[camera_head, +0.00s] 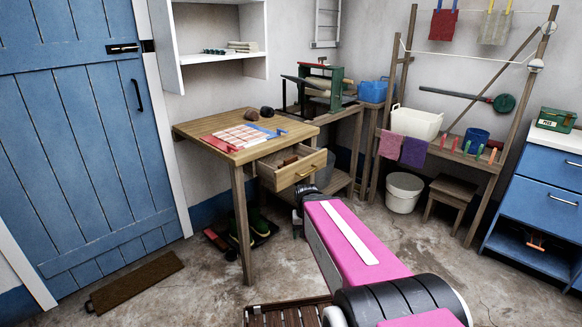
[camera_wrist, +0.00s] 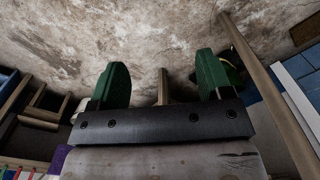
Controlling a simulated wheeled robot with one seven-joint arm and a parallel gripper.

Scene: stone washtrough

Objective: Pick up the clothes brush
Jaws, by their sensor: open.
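A brown, brush-like object (camera_head: 287,160) lies in the open drawer (camera_head: 300,172) of the wooden table; it may be the clothes brush, but it is too small to be sure. Two dark rounded lumps (camera_head: 252,115) also sit on the table top. My gripper (camera_wrist: 163,82) shows in the wrist view with its two green fingers wide apart and nothing between them. It points at the stone floor, with a wooden leg behind the gap. In the head view my arm reaches toward the drawer's front, and the fingers are hidden.
The wooden table (camera_head: 195,130) holds a checked cloth (camera_head: 243,136) and red and blue items. A white bucket (camera_head: 403,192) and low stool (camera_head: 447,203) stand to the right. Dark green boots (camera_head: 257,224) stand under the table.

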